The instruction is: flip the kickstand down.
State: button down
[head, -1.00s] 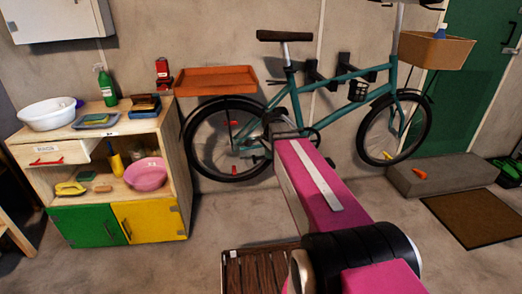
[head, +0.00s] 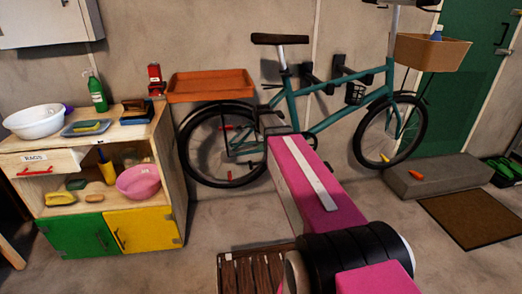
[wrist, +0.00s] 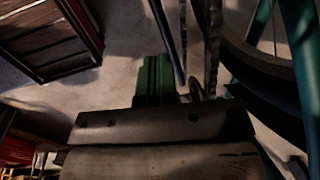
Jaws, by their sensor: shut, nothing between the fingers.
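The teal bicycle (head: 300,98) stands side-on against the back wall, its rear wheel (head: 187,150) to the left. My gripper (wrist: 155,82) shows in the wrist view as dark green fingers, shut and empty. A thin dark rod (wrist: 163,38) slants just beyond the fingertips; it may be the kickstand, but I cannot be sure. Beside it hangs the chain (wrist: 213,45), with the wheel and teal frame (wrist: 304,60) at right. In the head view, my pink arm reaches the rear wheel's right side and hides the pedal area. Contact with the rod cannot be told.
A wooden cabinet (head: 168,195) with basins and bottles stands at left. An orange tray (head: 210,86) is above the rear wheel. A slatted wooden crate (head: 228,258) sits on the floor below my arm. A concrete step (head: 445,178) and brown mat (head: 470,217) lie right.

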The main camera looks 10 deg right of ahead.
aim_at(260, 163)
jog(key=f, duration=0.3)
jog(key=w+f, duration=0.1)
jog(key=f, duration=0.4)
jog(key=shift+w+f, duration=0.3)
jog(key=shift+f, duration=0.1)
jog(key=shift+a+f+h, duration=0.15)
jog(key=shift+f+h, duration=0.25)
jog(key=shift+f, duration=0.1)
jog(key=d+f+h, duration=0.5)
jog(key=f+h, duration=0.2)
jog(key=f, duration=0.1)
jog(key=d+f+n+h, duration=0.1)
jog(key=d+f+h, duration=0.5)
jog(key=f, duration=0.3)
jog(key=shift+d+n+t+h, duration=0.15)
jog(key=shift+n+t+h, duration=0.2)
jog(key=shift+h, duration=0.25)
jog(key=shift+d+f, duration=0.1)
jog(key=shift+d, duration=0.05)
